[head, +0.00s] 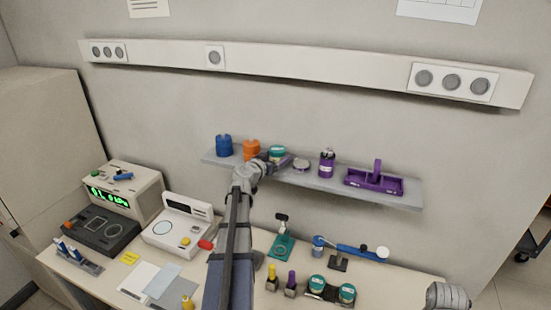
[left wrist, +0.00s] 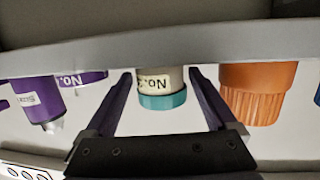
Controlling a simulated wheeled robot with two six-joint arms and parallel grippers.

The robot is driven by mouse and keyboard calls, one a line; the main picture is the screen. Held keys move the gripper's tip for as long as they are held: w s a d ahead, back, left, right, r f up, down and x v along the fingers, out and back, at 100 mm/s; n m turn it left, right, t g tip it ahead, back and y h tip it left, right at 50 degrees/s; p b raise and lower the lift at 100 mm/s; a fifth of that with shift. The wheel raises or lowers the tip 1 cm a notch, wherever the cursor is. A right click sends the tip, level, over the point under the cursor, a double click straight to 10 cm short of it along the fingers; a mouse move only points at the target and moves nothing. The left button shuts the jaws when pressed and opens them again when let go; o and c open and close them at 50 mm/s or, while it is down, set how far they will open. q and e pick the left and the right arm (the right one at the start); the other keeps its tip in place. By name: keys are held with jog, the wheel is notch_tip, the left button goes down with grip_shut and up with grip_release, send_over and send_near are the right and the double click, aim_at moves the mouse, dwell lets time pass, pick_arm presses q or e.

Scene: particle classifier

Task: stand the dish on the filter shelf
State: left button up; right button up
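The dish (head: 277,152) is a small cream pot with a teal lid, upright on the grey filter shelf (head: 325,184). In the left wrist view, which is upside down, the dish (left wrist: 162,88) shows its "No." label and rests against the shelf (left wrist: 60,62). My left gripper (head: 275,158) reaches up to the shelf front. In the wrist view its two fingers (left wrist: 161,90) stand open on either side of the dish, with a narrow gap at each side. My right gripper is not in view.
On the shelf, an orange jar (head: 251,149) and a blue jar (head: 224,145) stand left of the dish. Two teal-lidded dishes sit in a black holder (head: 330,295) on the crowded bench.

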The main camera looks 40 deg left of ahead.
pick_arm(q)
jog(key=shift+o, duration=0.4)
jog(key=shift+r, duration=0.1)
jog(key=shift+s+r, duration=0.15)
jog(key=shift+s, duration=0.05)
jog(key=p+v, duration=0.2)
jog(key=v, duration=0.9)
jog(key=shift+s+p, duration=0.3)
jog(key=shift+w, duration=0.1)
